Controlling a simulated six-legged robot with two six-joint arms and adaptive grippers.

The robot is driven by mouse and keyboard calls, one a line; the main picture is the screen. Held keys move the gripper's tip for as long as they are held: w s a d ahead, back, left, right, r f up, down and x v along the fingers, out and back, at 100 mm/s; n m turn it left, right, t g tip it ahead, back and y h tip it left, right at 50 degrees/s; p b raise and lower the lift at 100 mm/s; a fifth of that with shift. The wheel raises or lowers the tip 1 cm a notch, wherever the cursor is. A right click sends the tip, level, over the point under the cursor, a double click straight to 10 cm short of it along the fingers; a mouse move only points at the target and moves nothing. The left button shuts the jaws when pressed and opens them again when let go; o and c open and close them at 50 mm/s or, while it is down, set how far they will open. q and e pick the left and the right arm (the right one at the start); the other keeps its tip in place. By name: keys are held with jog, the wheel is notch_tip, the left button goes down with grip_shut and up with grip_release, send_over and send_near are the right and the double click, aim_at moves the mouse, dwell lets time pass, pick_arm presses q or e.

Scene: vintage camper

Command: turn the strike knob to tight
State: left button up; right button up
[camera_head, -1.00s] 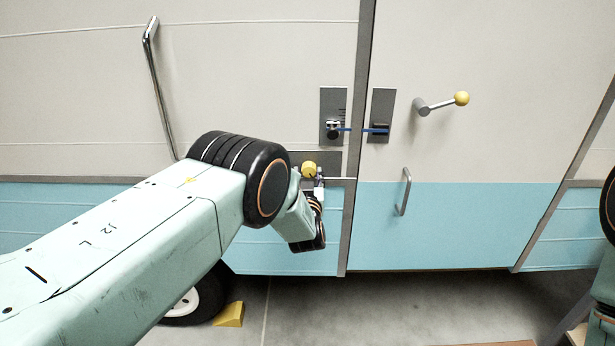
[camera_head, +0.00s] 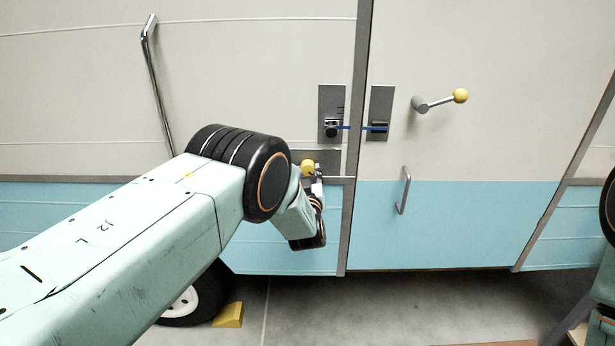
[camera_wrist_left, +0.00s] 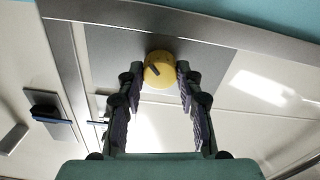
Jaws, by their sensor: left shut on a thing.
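The strike knob is a round yellow knob (camera_head: 308,167) on a grey plate, left of the door seam. In the left wrist view the knob (camera_wrist_left: 160,69) sits between my fingertips, with a dark pointer mark on its face. My left gripper (camera_head: 314,174) is shut on the knob, one finger on each side; in the wrist view the left gripper (camera_wrist_left: 159,80) shows both fingers. Any lettering around the knob is too small to read. My right gripper is out of view; only part of my right arm shows at the right edge.
Above the knob, a latch plate (camera_head: 332,102) and a strike plate (camera_head: 380,101) flank the seam, with a blue bar across. A yellow-tipped lever (camera_head: 440,102) and a small handle (camera_head: 403,190) are on the right. A long grab rail (camera_head: 158,85) is on the left.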

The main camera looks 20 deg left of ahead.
pick_arm(q)
jog(key=n+b, duration=0.1)
jog(key=n, duration=0.2)
jog(key=shift+f+n, duration=0.1)
jog(key=shift+n, duration=0.2)
jog(key=n+b, duration=0.1)
jog(key=n, duration=0.2)
jog(key=shift+n+b, duration=0.3)
jog(key=n+b, duration=0.1)
jog(key=n, duration=0.5)
jog(key=shift+d+b, duration=0.1)
jog(key=shift+b, duration=0.3)
jog(key=n+b, duration=0.1)
jog(key=n, duration=0.6)
jog(key=shift+r+n+b, duration=0.2)
jog(key=shift+n+b, duration=0.1)
jog(key=shift+b, duration=0.05)
jog(key=n, duration=0.3)
jog(key=shift+r+n+b, duration=0.1)
jog(key=shift+n+b, duration=0.2)
jog(key=shift+b, duration=0.1)
jog(key=shift+w+r+n+b, duration=0.1)
jog(key=shift+n+b, duration=0.2)
jog(key=shift+n, duration=1.3)
